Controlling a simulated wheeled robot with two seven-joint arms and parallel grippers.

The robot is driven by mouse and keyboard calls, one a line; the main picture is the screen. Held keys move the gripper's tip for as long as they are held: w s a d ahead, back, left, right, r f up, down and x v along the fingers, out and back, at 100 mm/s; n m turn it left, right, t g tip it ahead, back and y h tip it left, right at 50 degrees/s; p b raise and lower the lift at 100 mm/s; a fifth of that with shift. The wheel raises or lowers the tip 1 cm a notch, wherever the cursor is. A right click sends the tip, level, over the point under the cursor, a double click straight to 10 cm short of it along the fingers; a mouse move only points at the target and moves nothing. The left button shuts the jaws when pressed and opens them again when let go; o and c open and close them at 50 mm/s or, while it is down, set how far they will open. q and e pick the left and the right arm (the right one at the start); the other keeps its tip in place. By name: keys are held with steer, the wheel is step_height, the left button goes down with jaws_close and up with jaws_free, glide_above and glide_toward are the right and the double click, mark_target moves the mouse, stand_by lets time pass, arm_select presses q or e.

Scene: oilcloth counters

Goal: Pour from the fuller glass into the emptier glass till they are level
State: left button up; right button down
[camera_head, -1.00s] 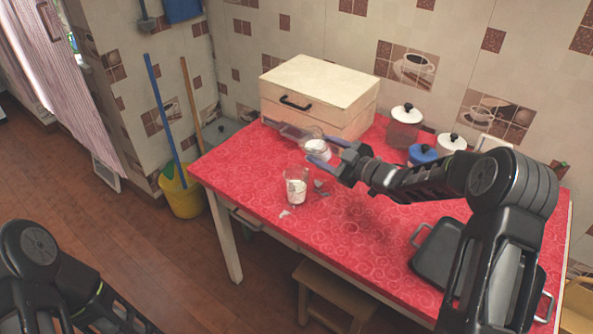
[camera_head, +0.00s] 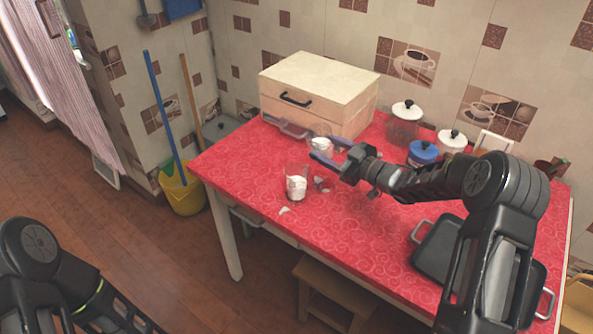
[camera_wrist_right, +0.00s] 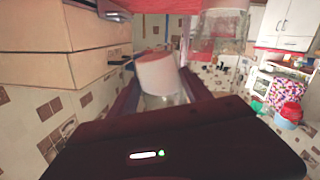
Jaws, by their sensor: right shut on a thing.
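My right gripper (camera_head: 331,153) is shut on a clear glass (camera_head: 319,130) with white contents. It holds this glass in front of the drawer box. In the right wrist view the held glass (camera_wrist_right: 160,82) is between the fingers, and its white contents look tilted. A second clear glass (camera_head: 297,171) stands upright on the red counter, nearer and to the left of the gripper. It also holds white contents, with clear space above them. It shows at the top of the wrist view (camera_wrist_right: 222,22). The two glasses are apart. Of my left arm only links show at lower left; its gripper is out of view.
A cream drawer box (camera_head: 318,85) stands behind the held glass. Lidded jars (camera_head: 404,125) are at the back right, and a dark pan (camera_head: 440,250) is at the right front. Small scraps (camera_head: 284,210) lie near the standing glass. The red counter (camera_head: 350,235) is clear in the middle front.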

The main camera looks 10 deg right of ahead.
mark_target(333, 156)
steer(key=shift+w+d+f+m, duration=0.1)
steer(key=shift+d+f+m, duration=0.25)
steer(key=shift+m, duration=0.15)
steer(key=shift+f+m+b, duration=0.3)
steer(key=shift+f+b, duration=0.15)
steer(key=shift+b, duration=0.1)
steer(key=shift+w+d+f+m+t+b, duration=0.2)
steer(key=shift+d+f+m+t+b, duration=0.2)
steer(key=shift+f+m+b, duration=0.15)
steer(key=shift+a, duration=0.1)
